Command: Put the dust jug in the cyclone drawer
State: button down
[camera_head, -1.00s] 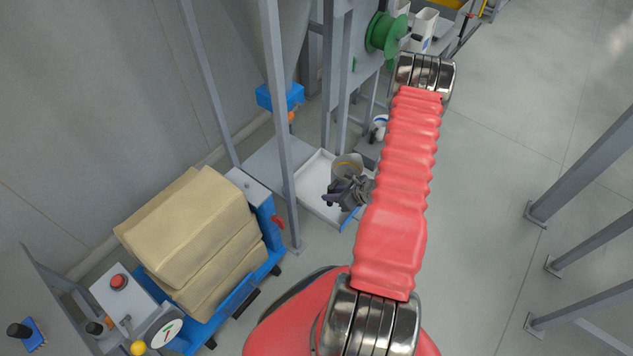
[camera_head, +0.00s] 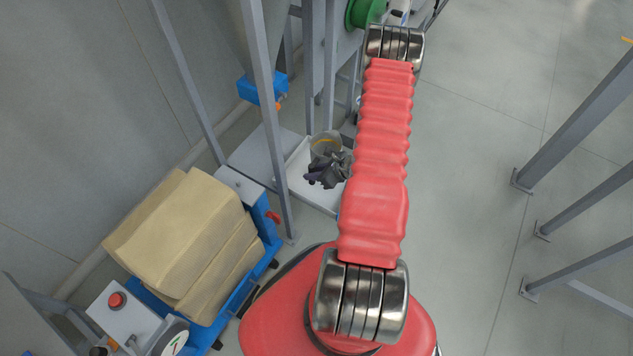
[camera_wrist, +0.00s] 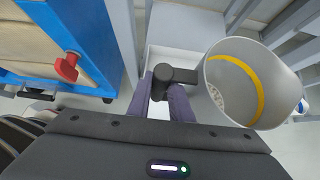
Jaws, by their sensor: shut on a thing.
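The dust jug (camera_wrist: 240,85) is a grey open-topped vessel with a yellow band inside and some pale grains at its bottom. It also shows in the head view (camera_head: 325,142). My gripper (camera_wrist: 172,98) is shut on the jug's dark side handle in the wrist view; in the head view my gripper (camera_head: 325,172) partly covers the jug. The white cyclone drawer (camera_head: 296,178) stands open behind and below them, and its pale inside (camera_wrist: 160,62) shows in the wrist view. Whether the jug touches the drawer floor I cannot tell.
A blue cart (camera_head: 235,295) with stacked tan sacks (camera_head: 185,235) stands left of the drawer, its red knob (camera_wrist: 67,67) close by. A grey post (camera_head: 268,110) rises beside the drawer. Open floor (camera_head: 460,190) lies right, with slanted posts (camera_head: 575,125) beyond.

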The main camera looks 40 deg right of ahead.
jog(key=shift+f, duration=2.55)
jog(key=shift+f, duration=2.1)
jog(key=c, duration=1.6)
grip_release()
